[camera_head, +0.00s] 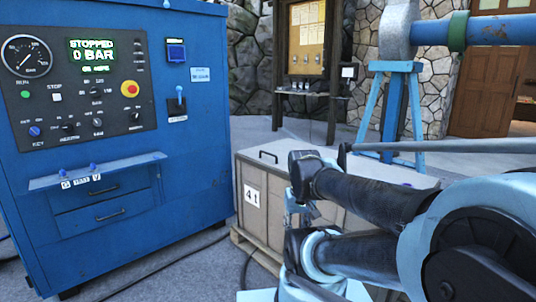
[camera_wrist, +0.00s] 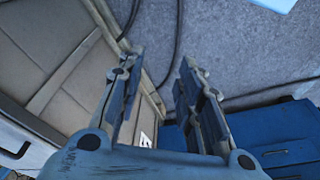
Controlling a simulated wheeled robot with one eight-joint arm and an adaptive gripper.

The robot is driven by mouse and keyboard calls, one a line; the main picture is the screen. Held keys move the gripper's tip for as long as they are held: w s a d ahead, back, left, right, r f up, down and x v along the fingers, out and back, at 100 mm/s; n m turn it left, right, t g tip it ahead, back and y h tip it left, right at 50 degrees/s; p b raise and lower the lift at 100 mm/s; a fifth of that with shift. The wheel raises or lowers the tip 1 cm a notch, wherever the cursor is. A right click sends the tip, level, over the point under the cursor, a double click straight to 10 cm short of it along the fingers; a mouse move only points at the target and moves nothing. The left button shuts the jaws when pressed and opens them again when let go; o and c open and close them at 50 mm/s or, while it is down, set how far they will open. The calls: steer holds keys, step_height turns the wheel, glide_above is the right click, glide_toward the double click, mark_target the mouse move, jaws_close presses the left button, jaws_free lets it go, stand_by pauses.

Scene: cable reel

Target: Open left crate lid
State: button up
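A tan crate (camera_head: 265,200) with a white "41" label stands to the right of the blue cabinet. Its lid (camera_head: 300,160) looks shut and carries a dark handle (camera_head: 268,156) near the left end. My arm hides the middle and right of the crate, so I cannot tell whether a second crate stands there. My gripper (camera_wrist: 157,62) is open and empty, its two fingers apart. In the wrist view the crate (camera_wrist: 50,60) lies to the left and its edge passes by the left finger. In the head view the gripper is mostly hidden among arm links near the crate's front.
The blue cabinet (camera_head: 110,220), with a gauge and a "STOPPED 0 BAR" display, stands close on the left. Dark cables lie on the grey floor (camera_wrist: 235,55). A blue stand (camera_head: 400,115) with a pipe and a wooden notice board (camera_head: 306,40) are behind.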

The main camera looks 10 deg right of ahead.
steer(key=w+r+n, duration=0.2)
steer(key=w+r, duration=1)
steer(key=w+r+n+t, duration=0.1)
steer(key=w+r, duration=0.2)
steer(key=w, duration=0.8)
steer(key=w+d+r+n, duration=0.1)
steer(key=w+r, duration=0.2)
steer(key=w, duration=0.8)
steer(key=w+r+n+t, duration=0.1)
steer(key=w+r, duration=0.3)
steer(key=w, duration=0.7)
steer(key=n+y, duration=0.1)
steer(key=n, duration=0.1)
glide_toward(269, 154)
steer(key=shift+t, duration=0.4)
steer(key=x, duration=0.8)
steer(key=shift+w, duration=0.2)
steer(key=shift+r, duration=0.1)
jaws_close()
steer(key=shift+a, duration=0.1)
